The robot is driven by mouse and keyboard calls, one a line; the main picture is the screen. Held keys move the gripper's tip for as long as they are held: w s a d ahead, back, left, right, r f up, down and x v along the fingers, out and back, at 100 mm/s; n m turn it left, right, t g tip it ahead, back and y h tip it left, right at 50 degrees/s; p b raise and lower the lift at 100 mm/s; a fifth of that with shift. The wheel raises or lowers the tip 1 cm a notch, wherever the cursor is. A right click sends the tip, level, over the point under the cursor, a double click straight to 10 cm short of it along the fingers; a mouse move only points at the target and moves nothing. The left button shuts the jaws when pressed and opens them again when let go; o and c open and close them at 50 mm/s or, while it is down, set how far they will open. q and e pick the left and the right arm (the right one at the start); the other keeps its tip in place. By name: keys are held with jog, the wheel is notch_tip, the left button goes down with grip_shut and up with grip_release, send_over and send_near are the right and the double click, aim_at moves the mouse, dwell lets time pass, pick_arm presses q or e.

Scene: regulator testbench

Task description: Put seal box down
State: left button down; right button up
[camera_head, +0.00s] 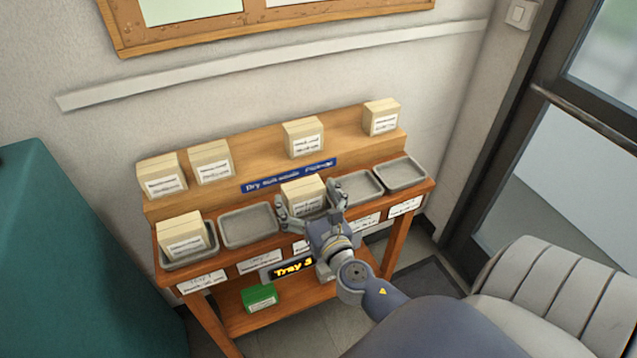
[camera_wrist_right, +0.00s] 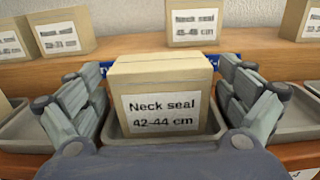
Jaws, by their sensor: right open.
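A tan seal box (camera_head: 303,194) stands upright in the middle tray of the front row on the wooden stand. In the right wrist view this box (camera_wrist_right: 165,98) is labelled "Neck seal 42-44 cm" and sits within a grey tray (camera_wrist_right: 112,132). My right gripper (camera_head: 311,204) is open, with one finger on each side of the box. In the right wrist view gaps show between the fingers (camera_wrist_right: 160,100) and the box sides. My left gripper is not in view.
Another box (camera_head: 182,236) stands in the far left tray. Empty trays (camera_head: 248,225) (camera_head: 358,187) flank the middle one. Several boxes (camera_head: 304,138) stand on the raised back shelf (camera_head: 255,165). A "Tray 3" display (camera_head: 293,267) hangs in front, above a green box (camera_head: 260,298).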

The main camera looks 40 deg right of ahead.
jog(key=shift+b+v, duration=1.5)
jog(key=shift+v, duration=3.75)
jog(key=s+f+m+g+y, duration=0.1)
jog(key=s+f+m+g, duration=0.3)
jog(key=f, duration=0.8)
jog(key=s+f+m+g+y, duration=0.15)
jog(key=f+m, duration=0.35)
jog(key=f, duration=0.8)
jog(key=s+f+m+g, duration=0.3)
jog(key=f+m+g, duration=0.15)
jog(key=f, duration=0.75)
jog(key=s+a+f+m+g+y, duration=0.1)
jog(key=s+a+f+m+g, duration=0.2)
jog(key=s+f+m, duration=0.5)
jog(key=s+a+f+m+g+y, duration=0.1)
jog(key=s+a+f+m+g, duration=0.2)
jog(key=s+f+m, duration=0.6)
jog(key=s+f, duration=0.2)
jog(key=s, duration=0.5)
jog(key=shift+f, duration=0.25)
